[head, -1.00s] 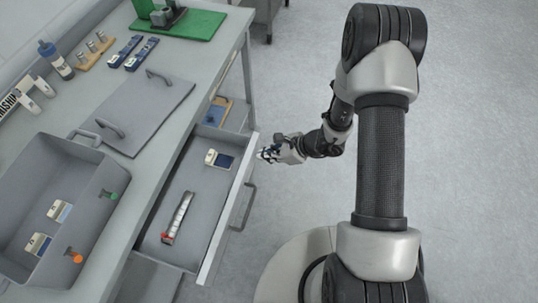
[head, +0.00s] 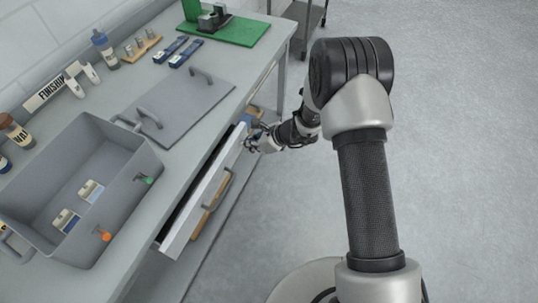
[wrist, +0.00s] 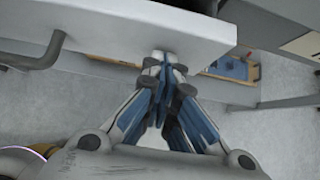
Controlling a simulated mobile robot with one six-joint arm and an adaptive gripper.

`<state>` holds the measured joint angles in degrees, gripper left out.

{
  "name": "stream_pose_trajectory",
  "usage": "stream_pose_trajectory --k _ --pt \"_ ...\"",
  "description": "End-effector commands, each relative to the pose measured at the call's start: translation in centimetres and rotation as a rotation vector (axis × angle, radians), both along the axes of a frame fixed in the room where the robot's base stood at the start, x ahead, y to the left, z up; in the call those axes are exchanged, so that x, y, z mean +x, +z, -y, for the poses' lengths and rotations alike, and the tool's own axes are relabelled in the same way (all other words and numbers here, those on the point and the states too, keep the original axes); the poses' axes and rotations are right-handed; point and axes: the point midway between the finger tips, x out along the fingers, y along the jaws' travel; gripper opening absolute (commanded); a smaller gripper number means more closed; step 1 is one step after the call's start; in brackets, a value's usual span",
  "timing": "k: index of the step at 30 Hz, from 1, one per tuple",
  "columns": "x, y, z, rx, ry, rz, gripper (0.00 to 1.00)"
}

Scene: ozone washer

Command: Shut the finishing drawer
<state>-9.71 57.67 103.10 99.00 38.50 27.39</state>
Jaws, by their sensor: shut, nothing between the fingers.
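The finishing drawer (head: 205,195) is under the bench, its pale front standing a little out from the bench edge with a narrow dark gap behind it. Its inside is almost wholly hidden under the worktop. In the wrist view the drawer front (wrist: 130,28) fills the upper left, with its grey bar handle (wrist: 45,52) at far left. My gripper (head: 250,143) is at the far end of the drawer front. In the wrist view my gripper (wrist: 160,58) has its fingers together and empty, the tips at the front's lower edge, seemingly touching it, right of the handle.
On the worktop stand an open grey bin (head: 85,190) holding small cartons, a grey lid (head: 185,105) with handles, and a green board (head: 232,30). A blue-and-wood tray (wrist: 230,68) is below the bench. Floor to the right is clear.

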Motion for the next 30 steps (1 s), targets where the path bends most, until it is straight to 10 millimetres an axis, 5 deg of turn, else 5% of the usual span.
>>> stream_pose_trajectory --k 6,12,30 --pt "1.5 0.0 -4.2 0.001 0.002 0.003 0.0" --pt "2.3 0.0 -6.3 0.0 0.001 0.001 0.0" --pt "2.7 0.2 -7.4 0.003 0.0 0.003 0.0"
